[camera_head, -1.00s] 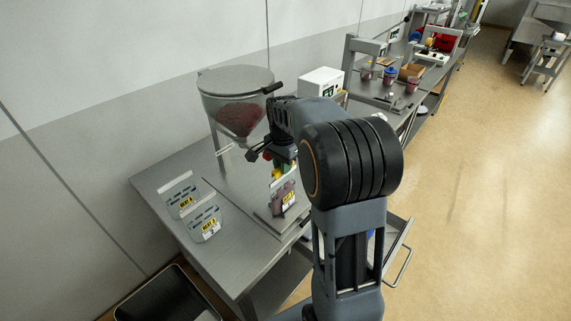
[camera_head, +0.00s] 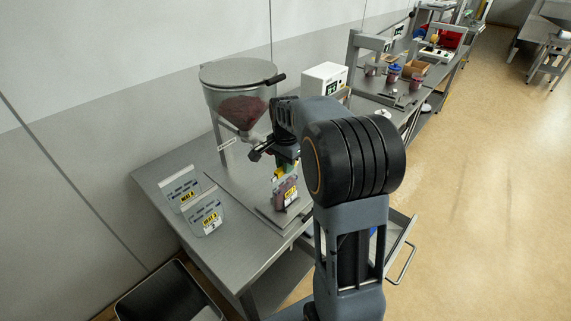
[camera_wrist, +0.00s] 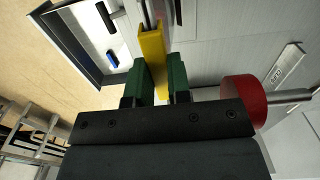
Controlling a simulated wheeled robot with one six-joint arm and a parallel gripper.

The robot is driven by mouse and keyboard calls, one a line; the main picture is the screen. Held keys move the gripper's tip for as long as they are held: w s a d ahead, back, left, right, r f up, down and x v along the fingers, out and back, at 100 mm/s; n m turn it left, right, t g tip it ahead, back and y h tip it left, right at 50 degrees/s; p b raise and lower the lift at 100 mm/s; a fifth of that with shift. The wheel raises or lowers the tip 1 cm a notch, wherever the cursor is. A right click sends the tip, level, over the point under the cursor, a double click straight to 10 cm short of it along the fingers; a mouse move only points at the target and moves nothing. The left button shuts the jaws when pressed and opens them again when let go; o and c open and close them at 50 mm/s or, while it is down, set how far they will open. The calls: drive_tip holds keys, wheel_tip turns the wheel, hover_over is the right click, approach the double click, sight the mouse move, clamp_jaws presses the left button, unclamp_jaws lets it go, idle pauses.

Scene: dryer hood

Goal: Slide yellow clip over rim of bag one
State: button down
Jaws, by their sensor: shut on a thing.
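A filled, dark pinkish bag with a yellow label (camera_head: 288,196) stands on a small plate at the table's right edge; I cannot read a number on it, but I take it as bag one. My gripper (camera_wrist: 154,85) has green fingers and is shut on the yellow clip (camera_wrist: 152,48). In the head view the clip (camera_head: 278,174) is at the top of the bag, below my gripper. In the wrist view a thin grey edge lies just beyond the clip. My arm hides part of the bag's surroundings, and I cannot tell whether the clip is around the rim.
A hopper with dark red contents (camera_head: 240,105) stands behind the gripper. A red knob (camera_wrist: 243,103) is close to the gripper's right in the wrist view. Two flat labelled pouches (camera_head: 205,216) lie on the left of the steel table (camera_head: 222,262). An open drawer (camera_head: 400,243) is at the right.

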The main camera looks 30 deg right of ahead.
drive_tip(key=c, duration=1)
unclamp_jaws()
